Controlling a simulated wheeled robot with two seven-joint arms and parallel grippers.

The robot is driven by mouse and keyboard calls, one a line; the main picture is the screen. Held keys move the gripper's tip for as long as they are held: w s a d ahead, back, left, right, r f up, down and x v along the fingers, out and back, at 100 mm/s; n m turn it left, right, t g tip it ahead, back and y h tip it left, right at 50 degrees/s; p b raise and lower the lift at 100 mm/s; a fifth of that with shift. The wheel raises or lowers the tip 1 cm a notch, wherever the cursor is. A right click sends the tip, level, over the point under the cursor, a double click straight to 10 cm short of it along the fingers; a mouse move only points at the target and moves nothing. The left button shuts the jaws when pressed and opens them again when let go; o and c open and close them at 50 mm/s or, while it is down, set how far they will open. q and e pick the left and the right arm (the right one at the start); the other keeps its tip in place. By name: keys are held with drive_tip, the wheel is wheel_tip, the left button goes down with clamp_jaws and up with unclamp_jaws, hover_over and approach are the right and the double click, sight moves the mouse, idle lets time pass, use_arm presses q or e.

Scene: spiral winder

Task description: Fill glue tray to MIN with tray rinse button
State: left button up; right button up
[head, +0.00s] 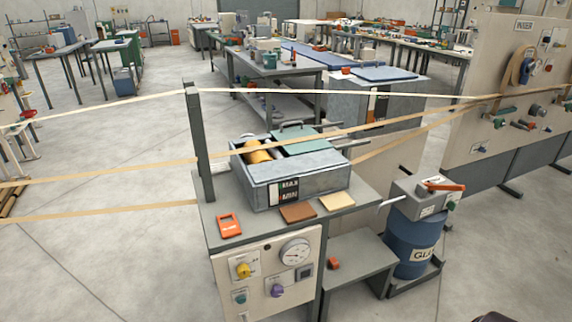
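The grey glue tray (255,185) stands on a grey bench in the head view. A yellow roller (257,156) shows in its open left part, and a green-grey lid (300,138) covers part of it. Its front has a dark gauge with MAX and MIN labels (288,190); I cannot read a level. A panel below carries a yellow knob (243,271), a teal button (239,298), a purple knob (277,291), a dark square control (304,273) and a dial (295,252). Their labels are too small to read, so I cannot tell which is the tray rinse button.
Paper strips (110,172) run across the scene past a grey post (193,140). An orange device (229,224) and brown and tan pads (298,212) lie on the bench. A blue glue drum (412,245) with a pump stands right. Floor at left is clear.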

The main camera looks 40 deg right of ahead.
clamp_jaws()
idle(1.4)
